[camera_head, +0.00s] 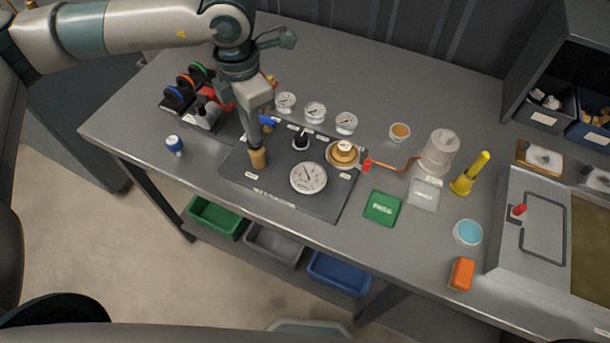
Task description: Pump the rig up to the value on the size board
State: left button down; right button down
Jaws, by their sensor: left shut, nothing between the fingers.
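The rig is a dark plate (285,190) on the grey bench. It carries a large white dial gauge (308,178), a brass round fitting (343,153), a black knob (300,140) and a blue lever (268,122). A tan upright grip (258,158) stands at the plate's left part. My left gripper (254,143) points down with its fingers shut, right above this grip; I cannot tell whether they touch. The gauge needle is too small to read. I cannot make out a size board with a legible value. My right gripper is not in view.
Three small gauges (315,112) stand behind the plate. Coloured rolls on a rack (178,97) are at the left. A green card (382,207), a clear cylinder (440,153), a yellow tool (470,175) and an orange block (462,274) stand at the right. Bins hang below the front edge.

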pick_arm(q)
jog(key=shift+r, duration=0.9)
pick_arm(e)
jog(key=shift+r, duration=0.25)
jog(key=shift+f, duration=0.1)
